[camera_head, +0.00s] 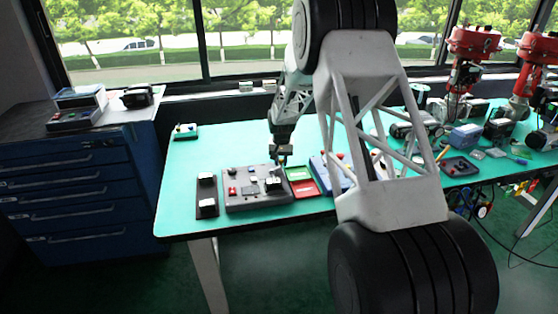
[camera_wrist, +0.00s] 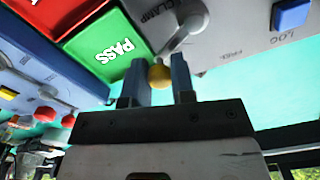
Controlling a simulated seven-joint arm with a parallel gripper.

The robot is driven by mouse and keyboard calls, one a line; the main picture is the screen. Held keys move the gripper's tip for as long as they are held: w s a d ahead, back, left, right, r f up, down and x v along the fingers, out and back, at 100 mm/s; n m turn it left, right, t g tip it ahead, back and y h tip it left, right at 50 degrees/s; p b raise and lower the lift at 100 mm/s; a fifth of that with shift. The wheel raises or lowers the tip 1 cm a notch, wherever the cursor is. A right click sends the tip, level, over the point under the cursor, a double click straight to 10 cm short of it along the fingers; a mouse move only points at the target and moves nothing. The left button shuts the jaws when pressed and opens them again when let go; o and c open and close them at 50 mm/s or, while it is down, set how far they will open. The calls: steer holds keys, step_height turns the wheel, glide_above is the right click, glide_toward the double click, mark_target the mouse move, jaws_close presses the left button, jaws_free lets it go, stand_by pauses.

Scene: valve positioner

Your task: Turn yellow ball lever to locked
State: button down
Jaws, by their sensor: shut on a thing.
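In the wrist view, the yellow ball (camera_wrist: 160,76) of the lever sits between the two fingers of my gripper (camera_wrist: 163,80). The gripper is shut on it. A grey lever arm (camera_wrist: 183,36) runs from near the ball up to a round hub on a grey panel (camera_wrist: 235,35) marked "CLAMP". In the head view, my gripper (camera_head: 282,158) is at the right back edge of the dark grey device (camera_head: 240,203) on the green table. The ball is too small to make out there. I see no "locked" marking that I can read.
A blue button (camera_wrist: 290,14) stands on the panel. A blue box (camera_head: 330,173) is to the right. The table's left front (camera_head: 180,215) is clear.

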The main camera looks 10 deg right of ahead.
mark_target(282, 160)
steer(key=shift+s+d+m, duration=0.15)
steer(key=shift+s+m, duration=0.15)
steer(key=shift+m, duration=0.5)
steer(key=c, duration=1)
jaws_free()
steer(key=shift+o, duration=0.2)
steer(key=shift+r, duration=0.15)
steer(key=shift+r, duration=3.8)
steer(key=shift+s+r, duration=0.1)
